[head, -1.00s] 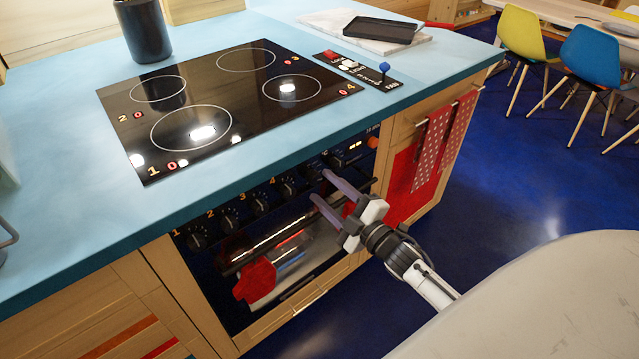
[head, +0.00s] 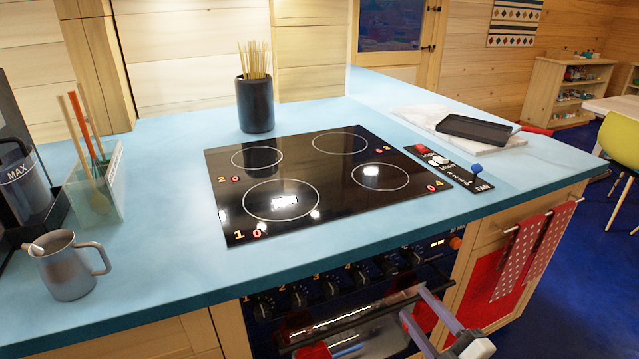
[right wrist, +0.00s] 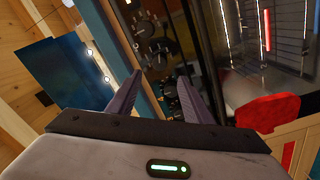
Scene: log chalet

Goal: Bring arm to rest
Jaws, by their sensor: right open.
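My right gripper (head: 415,303) is open and empty, at the lower edge of the head view. Its two purple-grey fingers point toward the oven front, near the right part of the oven handle (head: 345,321). In the right wrist view, the fingers (right wrist: 159,80) stand apart with nothing between them, and the oven knobs (right wrist: 150,30) show beyond. I cannot tell whether a finger touches the oven. My left gripper is in neither view.
The black cooktop (head: 310,185) lies in the blue counter (head: 150,270). A steel jug (head: 68,268), a utensil holder (head: 95,190), a dark pot of sticks (head: 255,100) and a black tray (head: 475,130) stand on it. A red mitt (right wrist: 268,112) hangs at the oven. Dotted towels (head: 530,250) hang right.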

